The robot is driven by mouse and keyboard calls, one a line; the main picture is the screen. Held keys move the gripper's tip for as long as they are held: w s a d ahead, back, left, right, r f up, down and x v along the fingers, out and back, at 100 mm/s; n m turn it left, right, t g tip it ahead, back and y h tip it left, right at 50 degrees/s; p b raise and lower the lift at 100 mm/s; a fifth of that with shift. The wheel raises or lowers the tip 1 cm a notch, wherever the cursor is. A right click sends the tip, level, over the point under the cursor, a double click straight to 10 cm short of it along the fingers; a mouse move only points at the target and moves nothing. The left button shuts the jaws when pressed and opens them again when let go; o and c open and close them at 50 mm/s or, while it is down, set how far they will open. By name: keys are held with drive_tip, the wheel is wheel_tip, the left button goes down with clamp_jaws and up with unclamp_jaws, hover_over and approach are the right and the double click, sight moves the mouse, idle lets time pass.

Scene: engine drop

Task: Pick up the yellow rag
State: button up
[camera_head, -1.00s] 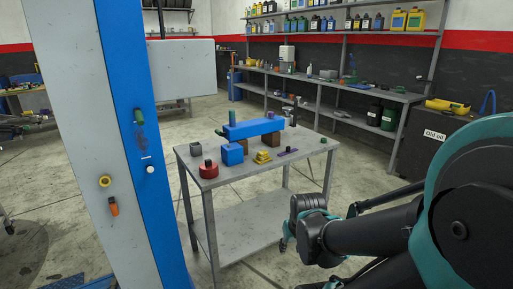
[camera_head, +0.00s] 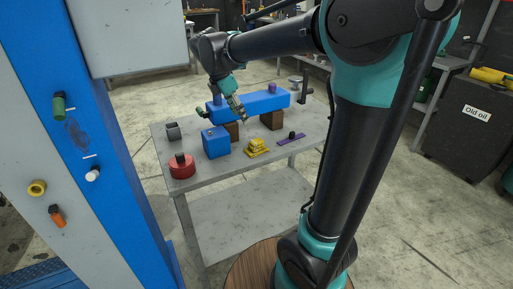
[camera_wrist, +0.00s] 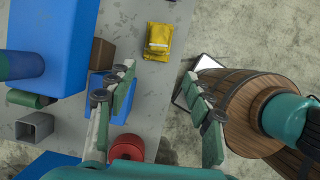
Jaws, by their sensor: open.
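The yellow rag (camera_head: 257,146) is a small folded stack lying on the grey metal table (camera_head: 235,175), near its front edge in the head view. In the wrist view the yellow rag (camera_wrist: 158,41) lies on the table top, ahead of my fingers and clear of them. My gripper (camera_head: 238,108) hangs above the table, over the long blue block and to the upper left of the rag. In the wrist view my gripper (camera_wrist: 165,85) has its two fingers wide apart, with nothing held between them.
A long blue block (camera_head: 262,103) rests on brown blocks (camera_head: 272,121) behind the rag. A blue cube (camera_head: 215,144) and a red cylinder (camera_head: 182,171) stand to its left. A purple strip (camera_head: 291,141) lies to its right. A blue pillar (camera_head: 110,150) stands at left.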

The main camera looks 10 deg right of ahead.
approach(256, 140)
drive_tip(key=shift+n, duration=0.3)
drive_tip(key=f, duration=0.5)
drive_tip(key=shift+d, duration=0.3)
drive_tip(key=d+f, duration=0.1)
drive_tip(key=f, duration=0.1)
drive_tip(key=w+d+f, duration=0.1)
drive_tip(key=shift+w+d+f, duration=0.1)
drive_tip(key=shift+d+f, duration=0.25)
drive_tip(key=shift+f, duration=0.05)
drive_tip(key=shift+d+f, duration=0.15)
drive_tip(key=shift+f, duration=0.3)
clamp_jaws()
drive_tip(key=shift+r, duration=0.1)
wheel_tip(256, 140, up, 20)
